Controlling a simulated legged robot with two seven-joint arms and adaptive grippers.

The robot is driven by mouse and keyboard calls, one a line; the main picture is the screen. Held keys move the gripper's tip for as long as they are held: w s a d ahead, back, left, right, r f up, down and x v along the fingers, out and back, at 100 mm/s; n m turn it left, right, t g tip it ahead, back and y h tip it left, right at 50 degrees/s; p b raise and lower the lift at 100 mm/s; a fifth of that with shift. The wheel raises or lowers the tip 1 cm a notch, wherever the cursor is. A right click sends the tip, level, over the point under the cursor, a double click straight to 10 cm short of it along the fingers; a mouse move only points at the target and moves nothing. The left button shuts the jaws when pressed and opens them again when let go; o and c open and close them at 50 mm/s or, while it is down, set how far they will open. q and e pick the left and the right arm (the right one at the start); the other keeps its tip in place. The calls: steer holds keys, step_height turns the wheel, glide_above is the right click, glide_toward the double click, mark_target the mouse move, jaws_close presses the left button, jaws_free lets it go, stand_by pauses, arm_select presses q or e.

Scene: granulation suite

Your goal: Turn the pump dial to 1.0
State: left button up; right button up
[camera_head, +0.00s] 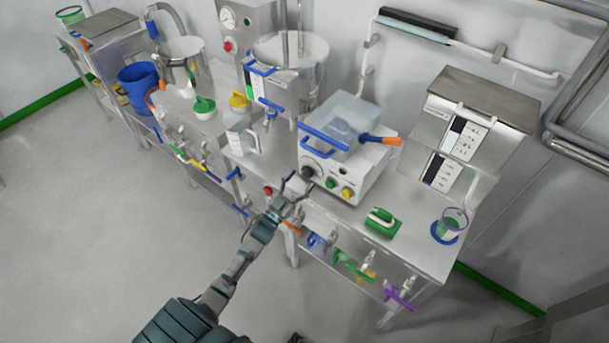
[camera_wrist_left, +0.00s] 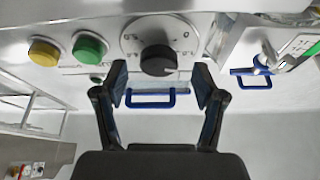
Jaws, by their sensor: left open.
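The pump dial (camera_head: 308,172) is a dark round knob on the front of a white pump unit (camera_head: 363,185), at the left of its panel. My left gripper (camera_head: 293,184) is open just in front of the dial. In the left wrist view its two fingers (camera_wrist_left: 161,84) stand on either side of the dial's lower part, with gaps on both sides. My right gripper does not show.
Beside the dial are a green button (camera_wrist_left: 89,47) and a yellow button (camera_wrist_left: 43,52). A clear box with a blue handle (camera_head: 340,122) tops the pump. Colored tools hang along the bench's front edge.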

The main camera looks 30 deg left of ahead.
arm_select(q)
steer(key=v, duration=0.9)
steer(key=shift+s, duration=0.15)
steer(key=shift+f, duration=0.15)
steer(key=s+d+f+n+g+y+p, duration=0.1)
steer(key=s+d+f+g, duration=0.2)
steer(key=f, duration=0.6)
steer(key=s+d+f+g+y+p, duration=0.1)
steer(key=s+d+f+g, duration=0.2)
steer(key=f, duration=0.5)
steer(key=s+d+f+n+g+y, duration=0.1)
steer(key=s+f+g, duration=0.3)
steer(key=f, duration=0.5)
steer(key=s+d+f+g, duration=0.3)
steer(key=s+f, duration=0.1)
steer(key=s, duration=0.2)
steer(key=s+d+f+m+g+p, duration=0.1)
steer(key=s+d+f+g, duration=0.2)
steer(key=s, duration=0.4)
steer(key=s+d+f+g, duration=0.3)
steer(key=s+f+g, duration=0.1)
steer(key=s, duration=0.2)
steer(key=shift+s+f+m+p, duration=0.25)
steer(key=shift+f+m+p, duration=0.05)
steer(key=shift+p, duration=0.05)
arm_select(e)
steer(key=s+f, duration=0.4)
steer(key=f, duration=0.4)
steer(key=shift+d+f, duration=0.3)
